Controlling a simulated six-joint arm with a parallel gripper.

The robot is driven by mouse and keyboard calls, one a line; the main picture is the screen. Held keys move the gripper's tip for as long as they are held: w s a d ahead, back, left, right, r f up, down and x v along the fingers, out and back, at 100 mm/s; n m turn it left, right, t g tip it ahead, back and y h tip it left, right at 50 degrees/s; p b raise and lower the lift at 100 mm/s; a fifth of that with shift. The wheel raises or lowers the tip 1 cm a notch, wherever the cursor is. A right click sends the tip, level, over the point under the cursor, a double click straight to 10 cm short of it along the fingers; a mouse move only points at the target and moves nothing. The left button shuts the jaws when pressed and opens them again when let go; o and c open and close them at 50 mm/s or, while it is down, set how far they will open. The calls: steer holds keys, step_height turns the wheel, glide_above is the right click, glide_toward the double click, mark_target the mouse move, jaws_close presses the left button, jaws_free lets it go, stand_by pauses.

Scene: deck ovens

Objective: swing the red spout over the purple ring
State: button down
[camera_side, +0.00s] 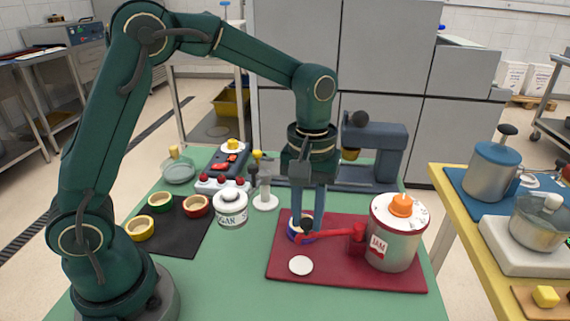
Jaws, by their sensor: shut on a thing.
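The red spout (335,236) sticks out to the left from the side of a white jam dispenser (393,247) with a red rim and an orange knob. My gripper (307,226) points down with its blue fingers shut on the dark knob at the spout's left end. The purple ring (293,236) lies on the dark red mat (345,279) right by my fingertips. The spout's end appears over or just beside the ring. The fingers and knob hide part of the ring, so I cannot tell how well they line up.
A white disc (301,265) lies on the mat in front of the ring. A sugar jar (231,207), a dark mat (178,226) with green, red and yellow rings, and a blue-grey machine (380,150) stand around. The green table's front is clear.

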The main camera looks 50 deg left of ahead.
steer(key=shift+w+a+m, duration=0.65)
steer(key=shift+w+m, duration=0.05)
steer(key=shift+m, duration=0.45)
steer(key=shift+w+a+m, duration=0.6)
steer(key=shift+w+m, duration=0.1)
steer(key=shift+m, duration=0.4)
steer(key=shift+w+a+m, duration=0.65)
steer(key=shift+w+m, duration=0.05)
steer(key=shift+m, duration=0.45)
steer(key=c, duration=0.7)
jaws_free()
steer(key=shift+o, duration=0.2)
steer(key=shift+r, duration=0.15)
steer(key=shift+r, duration=2.45)
